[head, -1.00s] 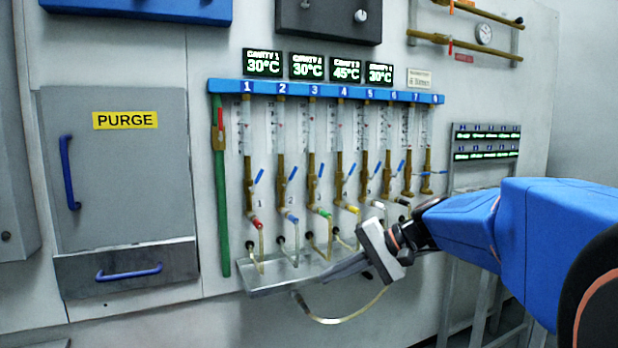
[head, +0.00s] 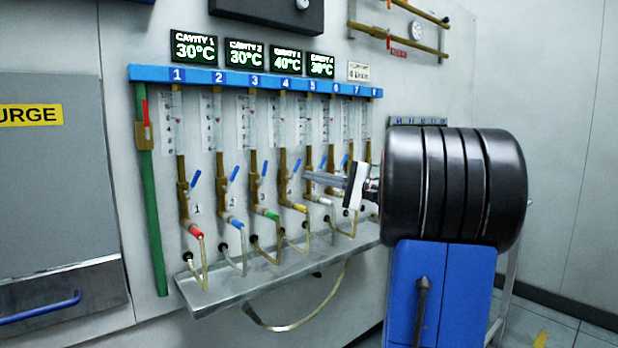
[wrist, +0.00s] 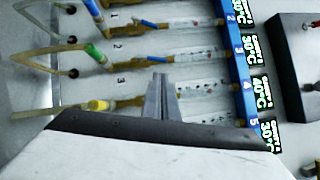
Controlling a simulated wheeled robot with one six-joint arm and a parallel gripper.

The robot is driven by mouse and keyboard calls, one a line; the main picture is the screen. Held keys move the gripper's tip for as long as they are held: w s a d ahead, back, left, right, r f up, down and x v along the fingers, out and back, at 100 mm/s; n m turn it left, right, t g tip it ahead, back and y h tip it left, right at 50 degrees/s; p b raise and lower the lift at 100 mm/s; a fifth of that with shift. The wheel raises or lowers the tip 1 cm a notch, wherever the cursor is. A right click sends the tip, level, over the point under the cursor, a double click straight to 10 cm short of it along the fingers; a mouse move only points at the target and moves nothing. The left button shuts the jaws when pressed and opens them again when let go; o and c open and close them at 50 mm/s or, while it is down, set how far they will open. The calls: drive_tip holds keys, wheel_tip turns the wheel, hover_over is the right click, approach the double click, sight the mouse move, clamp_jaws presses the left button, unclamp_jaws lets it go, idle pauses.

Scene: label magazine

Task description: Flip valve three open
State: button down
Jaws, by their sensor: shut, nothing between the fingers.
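Valve three is the brass valve (head: 253,188) on the third line, under number 3 on the blue header. Its blue lever (head: 264,169) slants up and right from the pipe, and a green fitting sits below. My gripper (head: 307,178) is shut and empty, pointing left at about lever height. In the head view its tips are right of valve three, near the fourth and fifth lines. In the wrist view the fingertips (wrist: 161,76) lie near the third line, below its green fitting (wrist: 95,52).
Neighbouring levers, including valve two's (head: 234,173) and valve four's (head: 296,166), stand close on either side. A grey drip tray (head: 225,293) juts out below, with a hose (head: 300,323) hanging under it. Displays (head: 246,53) sit above the blue header (head: 150,73).

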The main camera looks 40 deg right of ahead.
sight(265, 168)
drive_tip(key=x, duration=1.1)
drive_tip(key=shift+w+a, duration=0.15)
drive_tip(key=shift+w, duration=0.15)
drive_tip(key=shift+a, duration=0.1)
drive_tip(key=shift+a+r+n+g+h, duration=0.25)
drive_tip(key=shift+a+n+g, duration=0.15)
drive_tip(key=shift+n, duration=0.35)
drive_tip(key=shift+a+r+n+g+h, duration=0.15)
drive_tip(key=shift+a+n+g+h, duration=0.1)
drive_tip(key=shift+n+g, duration=0.4)
